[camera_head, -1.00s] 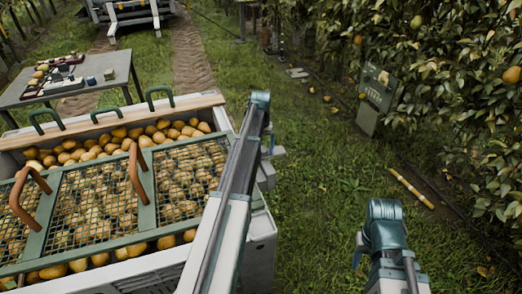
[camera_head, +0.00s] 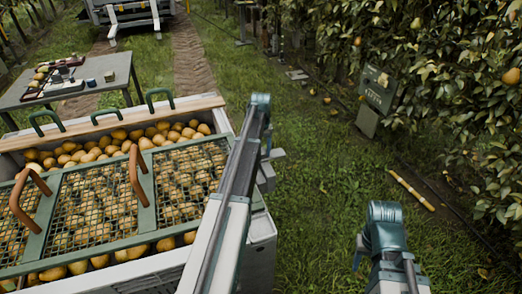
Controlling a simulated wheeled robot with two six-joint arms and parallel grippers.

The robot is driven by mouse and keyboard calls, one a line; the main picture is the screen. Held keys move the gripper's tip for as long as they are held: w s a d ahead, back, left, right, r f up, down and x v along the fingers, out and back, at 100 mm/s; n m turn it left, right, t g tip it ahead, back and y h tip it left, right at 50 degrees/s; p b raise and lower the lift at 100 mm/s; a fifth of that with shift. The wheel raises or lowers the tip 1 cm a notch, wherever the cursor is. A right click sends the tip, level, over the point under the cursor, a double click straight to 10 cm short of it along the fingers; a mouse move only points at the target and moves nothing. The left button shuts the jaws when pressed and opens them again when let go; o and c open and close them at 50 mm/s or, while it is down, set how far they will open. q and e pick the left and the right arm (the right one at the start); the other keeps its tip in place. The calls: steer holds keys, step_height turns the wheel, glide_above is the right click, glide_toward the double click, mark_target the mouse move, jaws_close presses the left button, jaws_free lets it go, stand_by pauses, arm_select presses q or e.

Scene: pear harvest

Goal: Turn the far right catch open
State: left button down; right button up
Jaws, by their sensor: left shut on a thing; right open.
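A white bin (camera_head: 262,248) full of yellow-brown pears stands at the left under a green-framed mesh lid (camera_head: 146,222) with two rust-brown handles. My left arm crosses the bin's right side, and my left gripper (camera_head: 268,165) is low beside the bin's far right edge, partly behind my own arm. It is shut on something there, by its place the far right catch. The catch itself is hidden, so I cannot tell how far it is turned. My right gripper (camera_head: 358,251) is open at the lower right, mostly hidden by my own arm, over grass and apart from the bin.
A wooden board (camera_head: 110,122) and green handles lie along the bin's far edge. A grey table (camera_head: 118,72) with small items stands behind it. A control box (camera_head: 376,92) stands by the pear trees at the right. A yellow-banded stick (camera_head: 411,190) lies on otherwise open grass.

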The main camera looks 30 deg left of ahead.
arm_select(q)
steer(key=m, duration=0.8)
steer(key=shift+m, duration=0.4)
steer(key=m, duration=0.4)
steer(key=shift+m, duration=2.5)
steer(key=shift+c, duration=0.6)
jaws_free()
steer(key=shift+r, duration=0.1)
